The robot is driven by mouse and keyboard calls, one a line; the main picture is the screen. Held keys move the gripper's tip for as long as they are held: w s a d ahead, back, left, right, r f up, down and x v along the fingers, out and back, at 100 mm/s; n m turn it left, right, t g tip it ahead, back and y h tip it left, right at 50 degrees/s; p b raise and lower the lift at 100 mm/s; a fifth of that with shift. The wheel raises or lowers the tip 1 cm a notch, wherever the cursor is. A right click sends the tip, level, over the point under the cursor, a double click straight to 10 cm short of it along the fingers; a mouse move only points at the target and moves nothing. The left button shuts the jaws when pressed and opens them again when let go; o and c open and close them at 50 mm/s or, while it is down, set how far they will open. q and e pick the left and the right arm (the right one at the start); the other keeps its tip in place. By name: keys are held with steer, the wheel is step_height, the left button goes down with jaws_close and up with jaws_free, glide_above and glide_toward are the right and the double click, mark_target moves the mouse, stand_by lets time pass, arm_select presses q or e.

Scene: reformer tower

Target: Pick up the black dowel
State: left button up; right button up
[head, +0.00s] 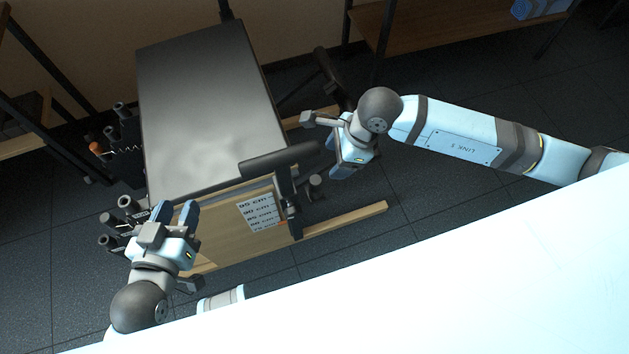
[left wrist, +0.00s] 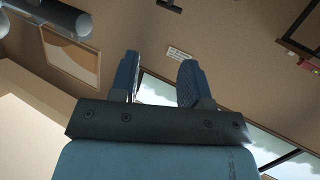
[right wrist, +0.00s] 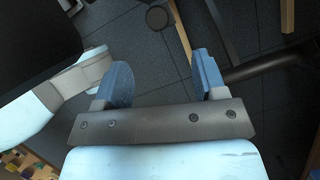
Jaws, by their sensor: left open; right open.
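I cannot tell which piece is the black dowel. Several dark cylinders with pale ends stick out at the left side of the reformer, such as one dark cylinder (head: 126,203) just left of my left gripper (head: 174,214). Another dark cylinder (head: 315,186) stands at its right side, below my right gripper (head: 349,163). The left gripper is open and empty by the front left corner; its fingers also show in the left wrist view (left wrist: 158,78). The right gripper is open and empty right of the reformer; its fingers show in the right wrist view (right wrist: 160,80).
The reformer's dark padded top (head: 205,110) fills the middle, with a black roll-shaped pad (head: 280,158) at its near right corner. A wooden rail (head: 345,220) juts out right. A wooden shelf (head: 440,35) stands behind. Dark tiled floor (head: 440,210) is free at right.

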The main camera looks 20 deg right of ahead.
glide_above(317, 180)
steer(key=d, duration=0.3)
steer(key=f, duration=0.3)
steer(key=f+b, duration=0.1)
steer(key=shift+s+a+f, duration=0.15)
steer(key=shift+a, duration=0.1)
steer(key=x, duration=0.2)
steer(key=b+x, duration=0.1)
steer(key=x, duration=0.1)
steer(key=shift+a+f, duration=0.3)
steer(key=shift+a, duration=0.05)
steer(key=shift+r, duration=0.1)
steer(key=c, duration=1)
arm_select(q)
steer(key=r, duration=0.1)
steer(key=d+r+t+h, duration=0.1)
steer(key=r, duration=0.1)
steer(key=d+r+t, duration=0.1)
steer(key=shift+w+r+h, duration=0.35)
steer(key=shift+r+h, duration=0.05)
